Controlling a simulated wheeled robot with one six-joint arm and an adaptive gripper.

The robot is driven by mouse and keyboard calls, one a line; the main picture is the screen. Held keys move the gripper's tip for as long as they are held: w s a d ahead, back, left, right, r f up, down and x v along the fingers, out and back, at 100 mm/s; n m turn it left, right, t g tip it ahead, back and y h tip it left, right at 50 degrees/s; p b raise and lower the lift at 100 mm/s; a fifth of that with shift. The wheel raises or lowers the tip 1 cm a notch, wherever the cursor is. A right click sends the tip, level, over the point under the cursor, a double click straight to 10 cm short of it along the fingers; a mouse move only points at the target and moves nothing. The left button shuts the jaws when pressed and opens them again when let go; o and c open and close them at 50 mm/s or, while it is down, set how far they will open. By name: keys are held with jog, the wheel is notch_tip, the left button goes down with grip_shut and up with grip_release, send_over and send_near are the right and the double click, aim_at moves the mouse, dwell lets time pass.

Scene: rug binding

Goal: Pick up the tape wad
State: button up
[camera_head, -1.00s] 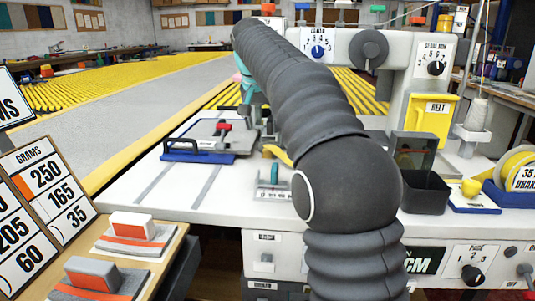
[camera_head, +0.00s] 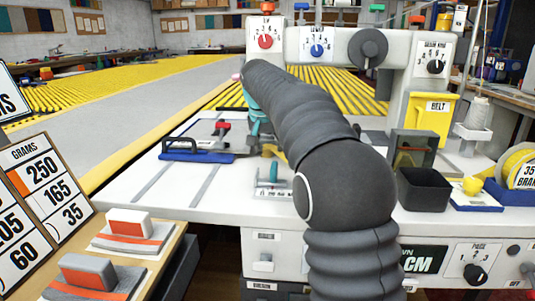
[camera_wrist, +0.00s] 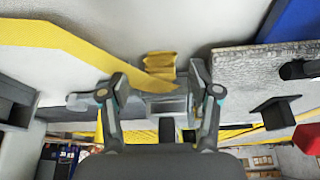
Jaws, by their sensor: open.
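A small crumpled yellow piece, which looks like the tape wad (camera_wrist: 160,63), lies on the pale surface in the wrist view, just beyond the gap between my fingers. A flat yellow tape strip (camera_wrist: 60,40) runs in from the left, and its tapered end passes close to the wad; I cannot tell whether they touch. My gripper (camera_wrist: 160,95) is open, with one finger on each side of a grey metal part. Nothing is seen held between the fingers. In the head view my arm hides the wad and most of my gripper.
A blue-based clamp plate (camera_head: 197,157) lies left of my arm on the white table (camera_head: 130,192). A black open box (camera_head: 424,190) and a yellow bin (camera_head: 432,115) stand to the right. The machine head (camera_head: 340,45) rises behind. The table's left front is mostly clear.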

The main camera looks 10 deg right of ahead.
jog(key=c, duration=0.9)
jog(key=shift+c, duration=0.2)
